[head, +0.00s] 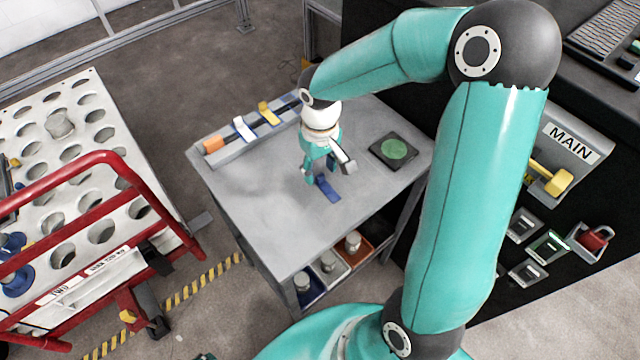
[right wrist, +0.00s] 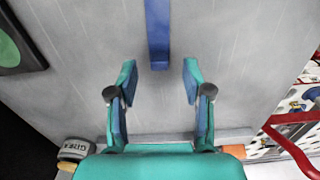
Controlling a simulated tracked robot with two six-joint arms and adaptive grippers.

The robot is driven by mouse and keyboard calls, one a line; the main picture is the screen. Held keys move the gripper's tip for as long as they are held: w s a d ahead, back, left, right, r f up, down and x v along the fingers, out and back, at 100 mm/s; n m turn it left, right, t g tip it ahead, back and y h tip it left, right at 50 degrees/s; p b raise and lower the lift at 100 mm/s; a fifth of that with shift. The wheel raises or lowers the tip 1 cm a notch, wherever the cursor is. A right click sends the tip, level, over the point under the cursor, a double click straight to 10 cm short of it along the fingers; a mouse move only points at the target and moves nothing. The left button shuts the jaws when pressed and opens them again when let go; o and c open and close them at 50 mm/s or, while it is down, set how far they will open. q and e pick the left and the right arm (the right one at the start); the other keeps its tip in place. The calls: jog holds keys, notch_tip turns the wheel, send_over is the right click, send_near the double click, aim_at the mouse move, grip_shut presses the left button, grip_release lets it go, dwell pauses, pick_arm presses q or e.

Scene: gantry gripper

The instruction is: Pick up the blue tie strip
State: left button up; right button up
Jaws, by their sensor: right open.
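The blue tie strip (head: 328,190) lies flat on the grey table (head: 262,208), and part of it is hidden beneath my right gripper in the head view. It also shows in the right wrist view as a long blue bar (right wrist: 158,35) at the top middle. My right gripper (head: 320,176) points down over the strip. In the right wrist view its two fingers (right wrist: 158,80) are apart with bare table between them, and the strip's near end lies just beyond the fingertips, roughly centred. My left gripper is not in view.
A rail at the table's back left carries an orange block (head: 214,144), a white-and-blue piece (head: 244,129) and a yellow piece (head: 268,112). A black pad with a green disc (head: 394,150) lies right. A red-railed cart (head: 110,160) stands left. The table's front left is clear.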

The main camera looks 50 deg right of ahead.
aim_at(328, 187)
jog(key=shift+f, duration=1.3)
jog(key=c, duration=0.8)
jog(key=shift+r, duration=0.1)
jog(key=shift+c, duration=0.2)
